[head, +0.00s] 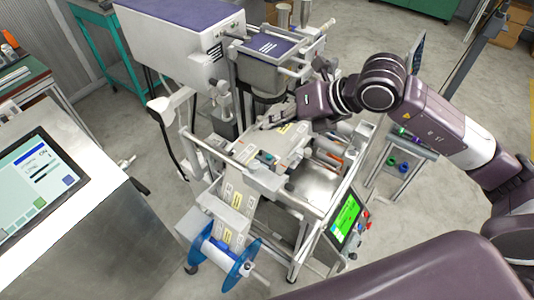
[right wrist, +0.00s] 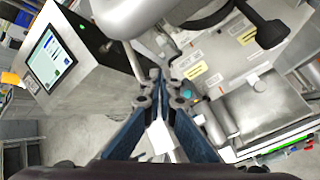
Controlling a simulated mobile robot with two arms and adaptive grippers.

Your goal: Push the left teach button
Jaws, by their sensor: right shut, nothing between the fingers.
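My right gripper (head: 266,123) reaches in from the right over the labelling machine (head: 290,150). It is shut and empty, with its fingers pointing left above the machine's top plate. In the right wrist view, its two blue-sided fingers (right wrist: 165,82) meet near the middle of the picture. A small round teal button (right wrist: 187,92) shows just right of the fingertips there; small teal parts (head: 267,158) also show on the plate in the head view. I cannot tell which one is the left teach button. My left gripper is not in view.
A blue-edged reel (head: 226,256) with a label strip hangs at the machine's front. A green-lit screen (head: 345,218) stands at its right front corner. A steel cabinet with a touch panel (head: 38,182) is at left. Rails and a printer head (head: 272,65) surround the plate.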

